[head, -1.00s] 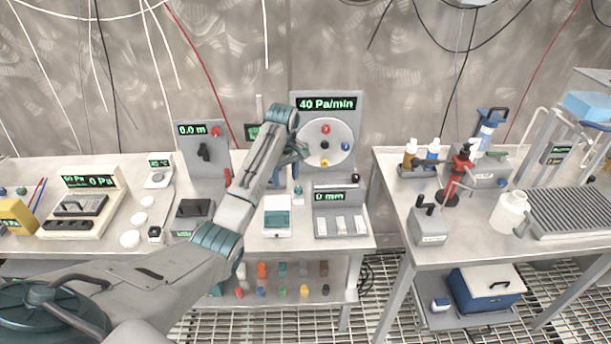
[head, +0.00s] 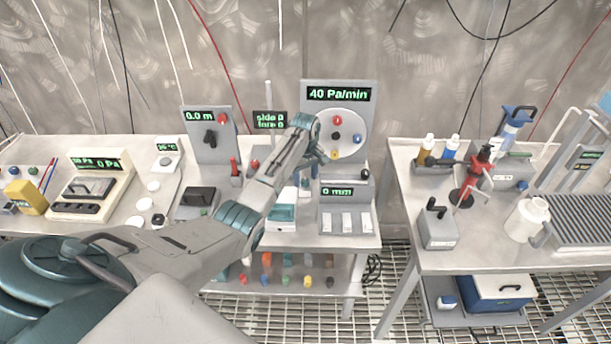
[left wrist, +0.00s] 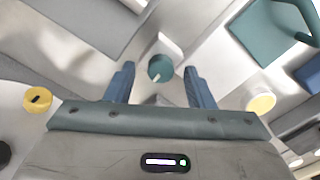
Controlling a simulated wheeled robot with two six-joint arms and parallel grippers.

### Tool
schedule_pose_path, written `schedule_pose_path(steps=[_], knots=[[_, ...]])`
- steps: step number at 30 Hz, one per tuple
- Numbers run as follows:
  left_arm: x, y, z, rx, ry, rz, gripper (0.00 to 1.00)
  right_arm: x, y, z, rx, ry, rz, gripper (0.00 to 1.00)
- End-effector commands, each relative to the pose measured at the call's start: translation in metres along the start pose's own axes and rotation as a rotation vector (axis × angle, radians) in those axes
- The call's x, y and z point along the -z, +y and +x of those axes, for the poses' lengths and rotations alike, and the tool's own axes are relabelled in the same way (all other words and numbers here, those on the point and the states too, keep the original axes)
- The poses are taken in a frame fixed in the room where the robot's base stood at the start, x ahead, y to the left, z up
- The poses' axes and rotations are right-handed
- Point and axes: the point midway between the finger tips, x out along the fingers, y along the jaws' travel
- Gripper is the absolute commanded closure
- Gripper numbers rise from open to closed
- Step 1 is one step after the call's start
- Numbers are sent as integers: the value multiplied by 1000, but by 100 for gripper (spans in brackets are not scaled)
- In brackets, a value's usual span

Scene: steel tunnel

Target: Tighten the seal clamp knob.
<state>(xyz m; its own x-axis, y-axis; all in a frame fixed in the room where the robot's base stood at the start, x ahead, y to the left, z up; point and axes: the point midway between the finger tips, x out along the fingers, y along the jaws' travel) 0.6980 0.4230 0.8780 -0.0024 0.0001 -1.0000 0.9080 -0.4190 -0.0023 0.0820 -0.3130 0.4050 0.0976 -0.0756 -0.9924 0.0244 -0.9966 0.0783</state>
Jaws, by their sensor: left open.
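A teal round knob (left wrist: 161,68) with a white pointer mark shows in the left wrist view, between the two blue fingers of my left gripper. I take it for the seal clamp knob, but no label shows. My left gripper (head: 313,172) is open, with a finger on either side of the knob and gaps visible beside it. Whether the fingertips reach down to its height I cannot tell. In the head view my left wrist and fingers are in front of the grey panel's lower left, and the knob cannot be made out clearly there. My right gripper is out of view.
A grey panel (head: 308,122) reading 40 Pa/min carries a disc with coloured knobs. A grey box (head: 329,220) reading 0 mm and a teal-and-white box (head: 283,217) stand close to the gripper. A yellow knob (left wrist: 38,98) lies left in the wrist view.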

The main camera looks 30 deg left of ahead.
Motion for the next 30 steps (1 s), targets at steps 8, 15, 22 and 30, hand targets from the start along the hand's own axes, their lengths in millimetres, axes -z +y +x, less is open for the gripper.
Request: schedule_pose_path(steps=[8,15,22,30], knots=[[0,0,8,0,0,0,51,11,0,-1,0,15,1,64],[0,0,8,-1,0,0,75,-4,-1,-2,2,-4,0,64],[0,0,8,0,0,2,96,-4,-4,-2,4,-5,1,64],[0,0,6,0,-1,63,96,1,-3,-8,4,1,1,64]])
